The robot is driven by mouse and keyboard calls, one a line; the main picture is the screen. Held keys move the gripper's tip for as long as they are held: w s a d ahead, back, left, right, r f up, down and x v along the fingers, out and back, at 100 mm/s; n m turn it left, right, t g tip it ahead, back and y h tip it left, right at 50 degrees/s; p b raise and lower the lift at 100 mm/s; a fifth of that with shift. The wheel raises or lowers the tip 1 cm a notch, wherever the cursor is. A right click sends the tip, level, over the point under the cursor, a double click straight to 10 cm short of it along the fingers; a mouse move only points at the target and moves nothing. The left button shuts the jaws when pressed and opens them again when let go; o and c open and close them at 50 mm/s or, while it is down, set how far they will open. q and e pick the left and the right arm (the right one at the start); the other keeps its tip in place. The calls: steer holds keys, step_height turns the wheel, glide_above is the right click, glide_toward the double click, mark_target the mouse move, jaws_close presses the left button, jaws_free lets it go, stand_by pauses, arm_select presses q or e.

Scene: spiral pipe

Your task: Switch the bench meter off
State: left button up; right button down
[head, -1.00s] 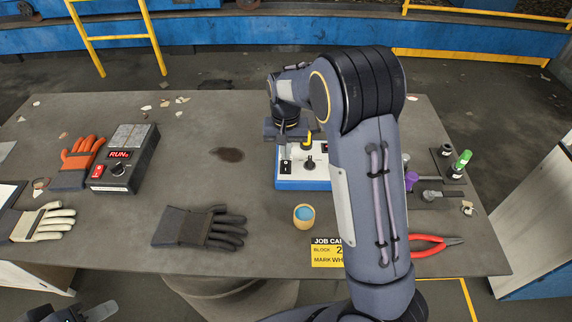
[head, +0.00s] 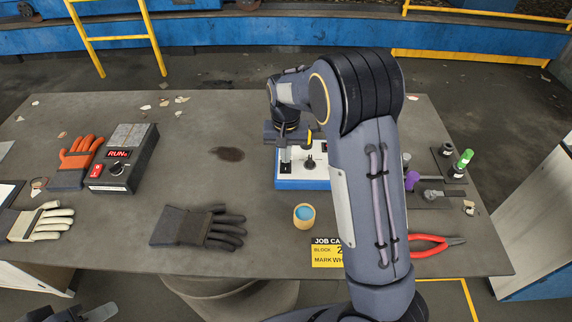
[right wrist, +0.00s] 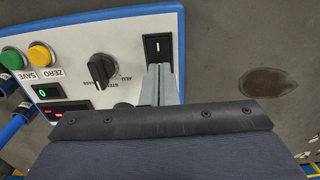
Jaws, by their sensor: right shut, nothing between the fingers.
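The bench meter (head: 300,184) is a blue box with a white panel, partly hidden behind my right arm. In the right wrist view its panel (right wrist: 80,22) shows a black rocker switch (right wrist: 158,46) marked "I", a black knob (right wrist: 101,70), green and yellow buttons, and a lit green "0" display. My right gripper (head: 286,160) is shut and empty, pointing down at the switch. In the right wrist view its fingertips (right wrist: 159,68) cover the switch's lower end; I cannot tell whether they touch it. Part of my left gripper (head: 95,313) shows at the bottom left edge.
A dark box with a red "RUN" display (head: 118,154) stands left on the table. A grey glove (head: 200,227), a small cup (head: 303,216) and a job card (head: 326,257) lie nearer. Red-handled pliers (head: 430,246) lie right. The table between the RUN box and meter is mostly clear.

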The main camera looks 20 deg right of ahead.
steer(key=shift+f, duration=0.2)
steer(key=shift+r+p, duration=2.85)
steer(key=shift+r, duration=0.75)
steer(key=shift+f, duration=0.1)
